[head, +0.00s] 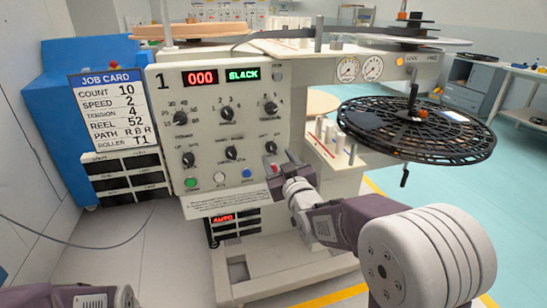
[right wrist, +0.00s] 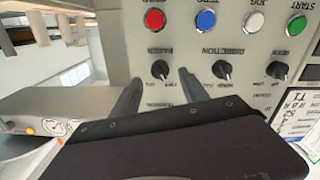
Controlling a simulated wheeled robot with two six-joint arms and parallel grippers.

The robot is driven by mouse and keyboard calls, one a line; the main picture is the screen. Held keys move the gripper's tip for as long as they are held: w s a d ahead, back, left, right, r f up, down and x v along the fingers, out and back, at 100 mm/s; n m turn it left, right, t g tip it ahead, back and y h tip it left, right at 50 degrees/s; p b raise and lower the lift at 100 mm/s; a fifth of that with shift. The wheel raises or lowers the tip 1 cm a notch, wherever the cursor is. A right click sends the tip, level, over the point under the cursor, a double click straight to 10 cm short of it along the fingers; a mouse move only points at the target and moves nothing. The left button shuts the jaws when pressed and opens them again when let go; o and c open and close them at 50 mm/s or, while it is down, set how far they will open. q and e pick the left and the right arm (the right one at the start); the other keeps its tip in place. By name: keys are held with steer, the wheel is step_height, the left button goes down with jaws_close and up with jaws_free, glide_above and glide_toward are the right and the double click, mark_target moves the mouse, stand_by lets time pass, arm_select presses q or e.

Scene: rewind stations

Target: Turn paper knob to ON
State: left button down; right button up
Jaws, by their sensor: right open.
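The paper knob (head: 270,144) is a small black knob at the right end of the lower knob row on the machine's panel. In the right wrist view, which shows the panel upside down, this knob (right wrist: 160,70) sits under the inverted PAPER label. Its pointer seems to lean down-right there; the small position labels are hard to read. My right gripper (head: 280,164) is just below the knob in the head view. In the right wrist view, its two fingers (right wrist: 160,88) are apart, with the knob beyond and between the tips. Nothing is held. My left gripper is out of view.
The direction knob (right wrist: 222,70) and mode knob (right wrist: 277,70) are beside it. Red (right wrist: 155,19) and blue (right wrist: 206,20) buttons are close by. A display reads SLACK (head: 243,75). A black spoked reel (head: 450,140) stands right of the panel. A job card (head: 112,108) is at left.

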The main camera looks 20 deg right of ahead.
mark_target(273, 151)
steer(key=w, duration=0.4)
steer(key=shift+w+b, duration=0.25)
steer(key=shift+b, duration=0.1)
jaws_close()
steer(key=shift+a, duration=0.1)
steer(key=shift+m, duration=0.3)
steer(key=m+b, duration=0.1)
steer(key=m, duration=1)
steer(key=shift+m, duration=0.3)
jaws_free()
